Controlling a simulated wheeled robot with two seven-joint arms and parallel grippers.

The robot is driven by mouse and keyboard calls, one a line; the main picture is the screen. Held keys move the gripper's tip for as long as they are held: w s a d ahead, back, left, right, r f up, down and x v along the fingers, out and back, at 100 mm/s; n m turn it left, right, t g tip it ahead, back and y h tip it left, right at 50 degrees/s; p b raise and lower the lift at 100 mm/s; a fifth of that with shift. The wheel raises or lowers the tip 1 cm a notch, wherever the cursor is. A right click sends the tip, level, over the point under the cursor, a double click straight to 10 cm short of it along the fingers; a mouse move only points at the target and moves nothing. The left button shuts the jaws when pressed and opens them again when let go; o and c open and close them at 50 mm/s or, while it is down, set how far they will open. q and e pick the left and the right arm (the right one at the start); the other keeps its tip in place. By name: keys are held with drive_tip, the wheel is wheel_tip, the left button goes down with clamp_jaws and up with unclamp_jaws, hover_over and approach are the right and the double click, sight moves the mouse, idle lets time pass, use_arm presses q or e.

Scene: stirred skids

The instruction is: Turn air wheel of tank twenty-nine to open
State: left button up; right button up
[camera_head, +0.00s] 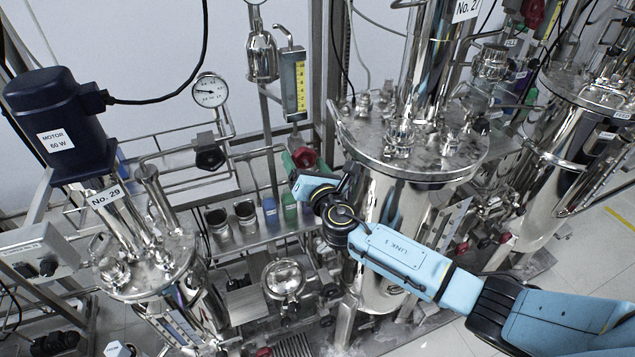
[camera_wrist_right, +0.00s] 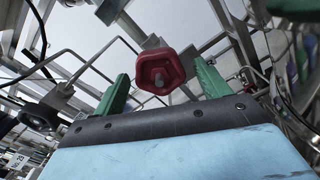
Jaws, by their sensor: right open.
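Tank twenty-nine (camera_head: 155,265) is a steel vessel at the left in the head view, with a "No. 29" label (camera_head: 104,197) on its top column. A red wheel (camera_head: 304,157) sits on the pipework between this tank and the large middle tank. In the right wrist view the red wheel (camera_wrist_right: 160,72) shows between the green fingers of my right gripper (camera_wrist_right: 163,85), with a gap on each side. My right gripper (camera_head: 306,172) is open and holds nothing; its arm reaches in from the right. A black wheel (camera_head: 209,156) is on the pipe left of it. My left gripper is out of view.
A large steel tank (camera_head: 380,220) stands close behind my right forearm. A pressure gauge (camera_head: 210,91) and a yellow-scaled flowmeter (camera_head: 299,85) rise above the pipes. A blue motor (camera_head: 60,120) tops tank twenty-nine. Bottles (camera_head: 270,211) stand on a shelf below the gripper.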

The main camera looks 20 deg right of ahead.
drive_tip(key=s, duration=1.2)
drive_tip(key=shift+s+d+b, duration=0.15)
drive_tip(key=shift+d+b, duration=0.05)
drive_tip(key=shift+b, duration=0.1)
